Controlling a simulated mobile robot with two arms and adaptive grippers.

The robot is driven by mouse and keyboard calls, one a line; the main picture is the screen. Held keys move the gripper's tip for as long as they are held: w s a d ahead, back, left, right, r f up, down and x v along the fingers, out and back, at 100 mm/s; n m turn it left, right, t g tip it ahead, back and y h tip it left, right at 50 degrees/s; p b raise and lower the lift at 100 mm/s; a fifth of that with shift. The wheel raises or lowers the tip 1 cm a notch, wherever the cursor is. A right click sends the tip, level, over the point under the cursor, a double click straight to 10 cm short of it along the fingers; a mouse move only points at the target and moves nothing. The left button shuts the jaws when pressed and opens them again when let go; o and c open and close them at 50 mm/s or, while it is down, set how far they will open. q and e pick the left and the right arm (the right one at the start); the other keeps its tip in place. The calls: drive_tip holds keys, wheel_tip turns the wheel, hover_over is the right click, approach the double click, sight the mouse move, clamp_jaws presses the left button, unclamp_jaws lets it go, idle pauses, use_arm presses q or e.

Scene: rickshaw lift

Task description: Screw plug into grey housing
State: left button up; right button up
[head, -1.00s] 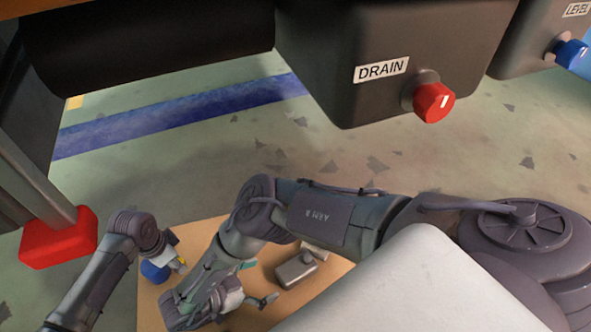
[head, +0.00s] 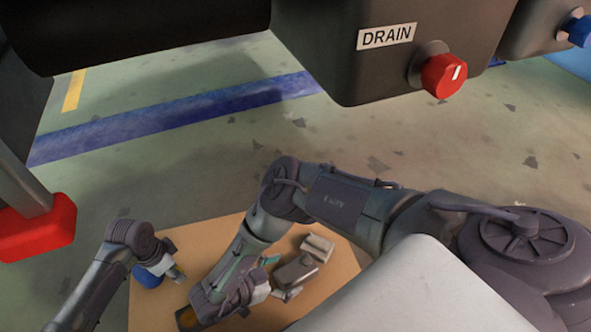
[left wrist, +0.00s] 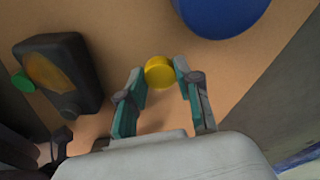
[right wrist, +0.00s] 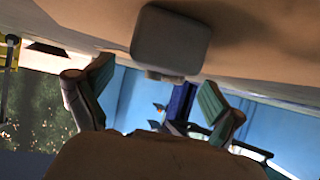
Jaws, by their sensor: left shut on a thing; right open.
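My left gripper (left wrist: 160,82) is shut on a round yellow plug (left wrist: 159,72), held between its fingertips above the table. In the head view my left gripper (head: 176,275) is at the table's left side, and the plug cannot be made out there. A grey housing (head: 296,270) lies on the table beside my right gripper (head: 284,294). In the right wrist view the grey housing (right wrist: 171,42) is just beyond and above the open, empty fingers (right wrist: 155,82), apart from them as far as I can tell.
A blue round thing (left wrist: 222,8) stands close to the plug. A dark block with an orange face (left wrist: 52,72) and a pale block (head: 318,246) also lie on the table (head: 340,268). Overhead hangs a dark DRAIN box (head: 390,70) with a red knob (head: 444,76).

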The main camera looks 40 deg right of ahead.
sight(290, 274)
use_arm(q)
wheel_tip(290, 274, down, 3)
drive_tip(key=shift+r+b, duration=0.1)
drive_tip(key=shift+b, duration=0.7)
use_arm(e)
drive_tip(key=shift+s+d+f, duration=0.1)
drive_tip(key=shift+d+f, duration=1.05)
drive_tip(key=shift+d, duration=0.5)
drive_tip(key=shift+c, duration=0.3)
